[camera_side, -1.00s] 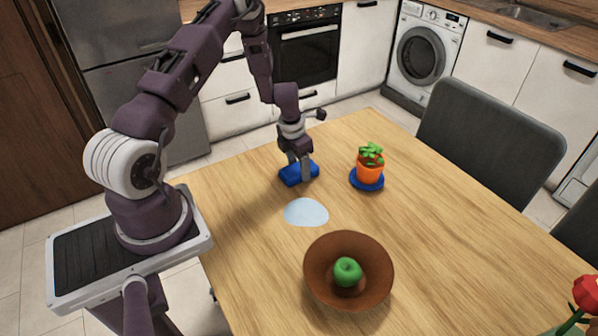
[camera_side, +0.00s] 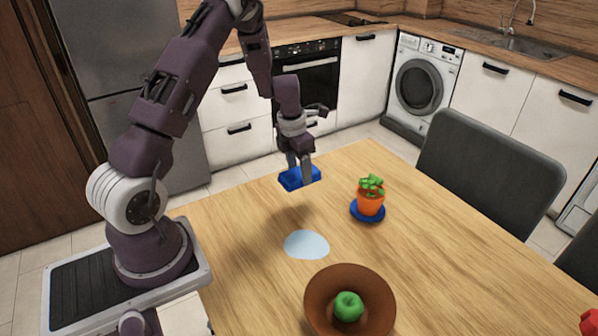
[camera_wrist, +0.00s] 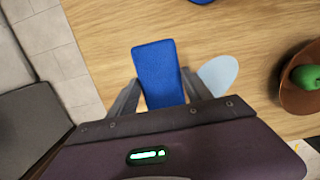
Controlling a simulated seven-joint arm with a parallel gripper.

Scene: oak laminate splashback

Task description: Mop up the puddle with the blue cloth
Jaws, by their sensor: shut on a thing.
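The blue cloth (camera_side: 297,179) is a thick folded pad held between the fingers of my gripper (camera_side: 300,174), above the table toward its far left side. In the wrist view, the cloth (camera_wrist: 156,72) sits between both fingers of my gripper (camera_wrist: 160,92). The puddle (camera_side: 306,244) is a pale blue, rounded patch on the table, nearer the side camera than the cloth and apart from it. In the wrist view, the puddle (camera_wrist: 218,75) shows just right of the cloth, partly hidden by the right finger.
An orange pot with a green plant (camera_side: 371,200) stands on a blue saucer (camera_side: 354,214) right of the cloth. A brown bowl (camera_side: 322,290) holding a green apple (camera_side: 348,306) stands in front of the puddle. A red object (camera_side: 589,322) shows at the right edge.

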